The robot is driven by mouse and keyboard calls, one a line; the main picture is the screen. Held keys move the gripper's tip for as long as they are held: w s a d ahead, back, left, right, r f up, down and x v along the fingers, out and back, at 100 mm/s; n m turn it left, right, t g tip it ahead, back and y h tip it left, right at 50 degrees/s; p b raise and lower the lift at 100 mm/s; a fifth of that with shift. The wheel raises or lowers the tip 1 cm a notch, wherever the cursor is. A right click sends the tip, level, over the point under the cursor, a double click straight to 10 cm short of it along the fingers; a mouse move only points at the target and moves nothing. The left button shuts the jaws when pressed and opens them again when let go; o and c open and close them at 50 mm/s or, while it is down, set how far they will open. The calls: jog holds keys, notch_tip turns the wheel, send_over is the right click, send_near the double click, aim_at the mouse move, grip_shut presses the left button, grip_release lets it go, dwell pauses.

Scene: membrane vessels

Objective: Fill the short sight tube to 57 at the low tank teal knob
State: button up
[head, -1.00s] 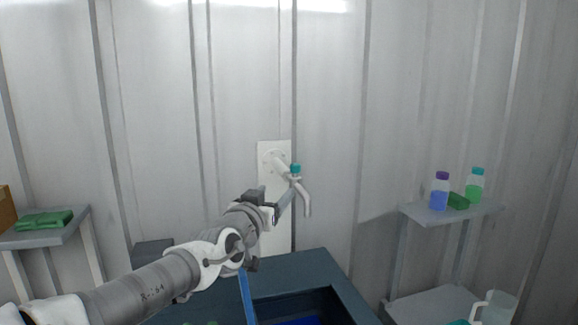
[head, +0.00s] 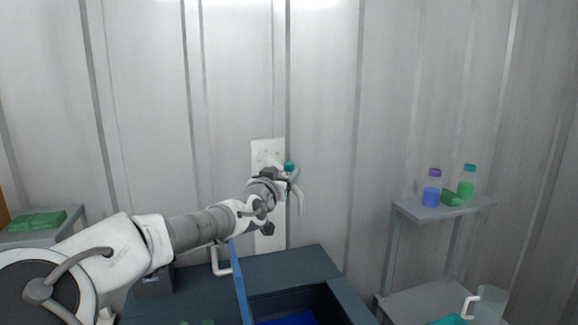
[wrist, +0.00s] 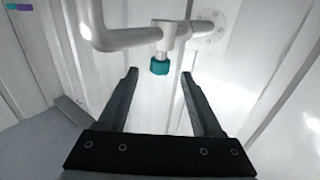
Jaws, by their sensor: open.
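A teal knob (head: 290,166) sits on top of a white tap fixed to a pale wall plate (head: 262,150). In the wrist view the knob (wrist: 160,66) and the tap's pipe (wrist: 120,38) appear ahead of the fingers. My gripper (wrist: 158,75) is open, its two fingers on either side of the knob in that picture and apart from it. In the head view my gripper (head: 284,178) is close to the tap and covers part of it. I cannot make out a sight tube or any reading.
A blue-grey basin bench (head: 300,262) stands below the tap, with a blue upright strip (head: 239,285) at its front. At right, a shelf (head: 465,208) holds a purple-capped bottle (head: 432,190) and a teal-capped bottle (head: 467,183). A pitcher (head: 488,305) stands lower right. Green cloth (head: 36,221) lies at left.

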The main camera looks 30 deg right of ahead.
aim_at(287, 168)
jog(key=shift+p+x, duration=0.45)
jog(key=shift+x, duration=2.35)
grip_shut()
